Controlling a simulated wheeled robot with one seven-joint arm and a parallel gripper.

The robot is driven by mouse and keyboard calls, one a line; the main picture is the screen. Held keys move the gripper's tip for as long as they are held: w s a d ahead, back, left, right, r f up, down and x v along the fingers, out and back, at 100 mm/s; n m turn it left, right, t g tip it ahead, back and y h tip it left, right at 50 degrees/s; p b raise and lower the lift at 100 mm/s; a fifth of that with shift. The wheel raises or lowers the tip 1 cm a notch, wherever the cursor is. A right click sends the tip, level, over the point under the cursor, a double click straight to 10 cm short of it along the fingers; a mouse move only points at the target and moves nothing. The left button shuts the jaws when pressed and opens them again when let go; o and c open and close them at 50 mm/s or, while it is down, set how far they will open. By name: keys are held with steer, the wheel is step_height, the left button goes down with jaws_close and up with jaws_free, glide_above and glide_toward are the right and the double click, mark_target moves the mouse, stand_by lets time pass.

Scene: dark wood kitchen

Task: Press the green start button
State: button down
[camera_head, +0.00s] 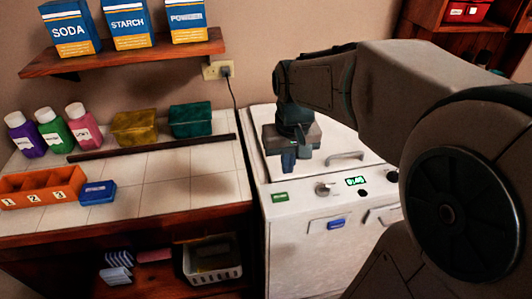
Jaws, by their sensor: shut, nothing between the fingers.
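A white washing machine (335,245) stands right of the counter, with a grey handle (345,159) on its top. A small green rectangle (280,197) at the left end of its control panel looks like the start button; any lettering is too small to read. A round knob (323,189) and a green-lit display (356,180) sit to its right. My gripper (289,166) is shut and empty, pointing down over the machine's top. In the picture it is a little above and behind the green rectangle, apart from it.
A power cord (234,110) hangs from the wall outlet. The panel front is clear.

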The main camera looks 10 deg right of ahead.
glide_above(280, 197)
steer(key=shift+w+f+g, duration=0.1)
steer(key=shift+f+g, duration=0.05)
steer(key=shift+g, duration=0.25)
step_height(280, 197, down, 14)
steer(key=shift+f+p, duration=0.1)
steer(key=shift+p, duration=0.5)
